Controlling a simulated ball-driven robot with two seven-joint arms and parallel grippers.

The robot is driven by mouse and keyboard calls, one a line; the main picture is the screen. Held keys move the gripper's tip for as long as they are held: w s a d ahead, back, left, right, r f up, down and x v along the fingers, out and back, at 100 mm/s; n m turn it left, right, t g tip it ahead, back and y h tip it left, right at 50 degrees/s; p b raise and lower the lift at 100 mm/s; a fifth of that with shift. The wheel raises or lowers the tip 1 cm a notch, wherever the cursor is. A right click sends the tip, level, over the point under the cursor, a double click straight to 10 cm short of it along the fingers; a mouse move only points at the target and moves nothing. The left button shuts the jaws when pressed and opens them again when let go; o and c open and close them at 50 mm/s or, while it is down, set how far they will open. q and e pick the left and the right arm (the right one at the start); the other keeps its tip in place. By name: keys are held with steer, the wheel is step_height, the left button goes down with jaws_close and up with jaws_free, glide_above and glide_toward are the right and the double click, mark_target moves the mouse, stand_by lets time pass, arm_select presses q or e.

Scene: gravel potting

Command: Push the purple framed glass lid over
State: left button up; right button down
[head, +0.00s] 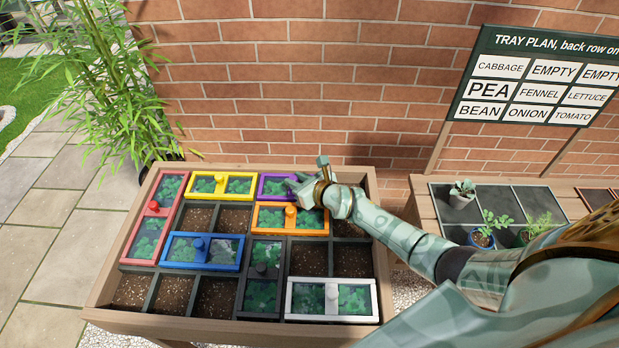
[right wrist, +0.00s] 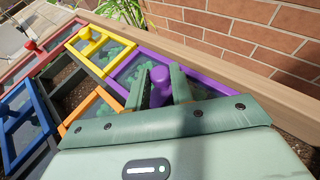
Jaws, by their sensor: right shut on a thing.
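The purple framed glass lid (head: 271,188) lies at the back of the wooden planter, right of the yellow lid. It also shows in the right wrist view (right wrist: 208,70), with green leaves under its glass. My right gripper (head: 296,186) reaches in from the right over this lid and hides its right part in the head view. In the right wrist view its two fingers (right wrist: 162,92) are on either side of the purple knob (right wrist: 160,80) and shut on it. My left gripper is not in view.
The yellow lid (head: 221,197) adjoins on the left and the orange lid (head: 268,232) is in front. Blue (head: 214,267), red (head: 138,262), black and white (head: 331,317) lids cover other cells. Several cells show bare soil. The planter's wooden rim (right wrist: 233,72) and a brick wall are behind.

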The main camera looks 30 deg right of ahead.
steer(key=c, duration=1.3)
jaws_free()
steer(key=shift+o, duration=0.2)
steer(key=p+v, duration=0.6)
steer(key=v, duration=1)
steer(key=shift+p, duration=0.4)
steer(key=shift+s+d+f, duration=0.1)
steer(key=shift+s, duration=0.1)
